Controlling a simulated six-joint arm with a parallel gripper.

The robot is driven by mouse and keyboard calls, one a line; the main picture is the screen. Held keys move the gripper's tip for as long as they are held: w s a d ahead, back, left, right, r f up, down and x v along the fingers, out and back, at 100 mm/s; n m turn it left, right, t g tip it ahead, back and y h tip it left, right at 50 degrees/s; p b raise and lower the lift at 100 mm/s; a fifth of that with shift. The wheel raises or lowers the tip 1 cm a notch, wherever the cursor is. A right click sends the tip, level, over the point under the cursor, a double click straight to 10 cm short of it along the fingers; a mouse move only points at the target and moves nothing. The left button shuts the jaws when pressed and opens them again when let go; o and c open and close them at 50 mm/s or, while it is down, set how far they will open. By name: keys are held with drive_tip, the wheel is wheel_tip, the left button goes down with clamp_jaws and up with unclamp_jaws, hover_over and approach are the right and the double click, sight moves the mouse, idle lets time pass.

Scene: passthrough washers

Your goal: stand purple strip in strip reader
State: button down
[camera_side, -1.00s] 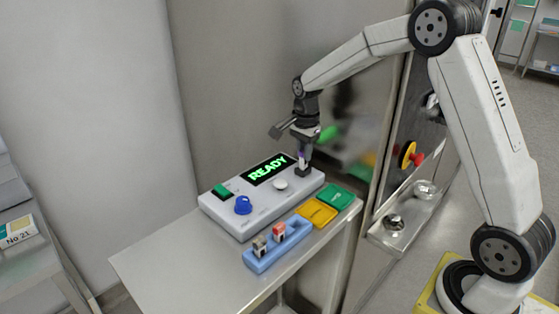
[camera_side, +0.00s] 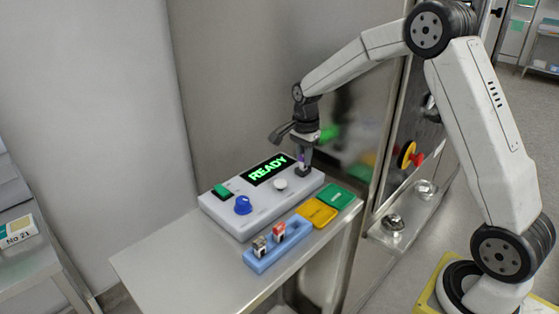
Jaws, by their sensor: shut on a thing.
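The strip reader (camera_side: 262,196) is a pale grey box on the metal table, with a lit green READY display (camera_side: 268,170), a blue knob and a white button. My gripper (camera_side: 302,160) points down over the reader's right end. It is shut on the purple strip (camera_side: 301,158), which is upright between the fingers. The strip's lower end is at the dark slot block (camera_side: 303,171) on the reader. I cannot tell how deep it sits in the slot, as the fingers partly hide it.
A blue rack (camera_side: 262,260) in front of the reader holds two other strips, one greyish and one red-topped. A yellow pad (camera_side: 316,213) and a green pad (camera_side: 336,197) lie to its right. The table's left part is clear. A metal wall stands close behind.

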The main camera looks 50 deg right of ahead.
idle(0.4)
drive_tip(key=shift+c, duration=0.5)
unclamp_jaws()
drive_tip(key=shift+r, duration=0.15)
drive_tip(key=shift+r, duration=3.9)
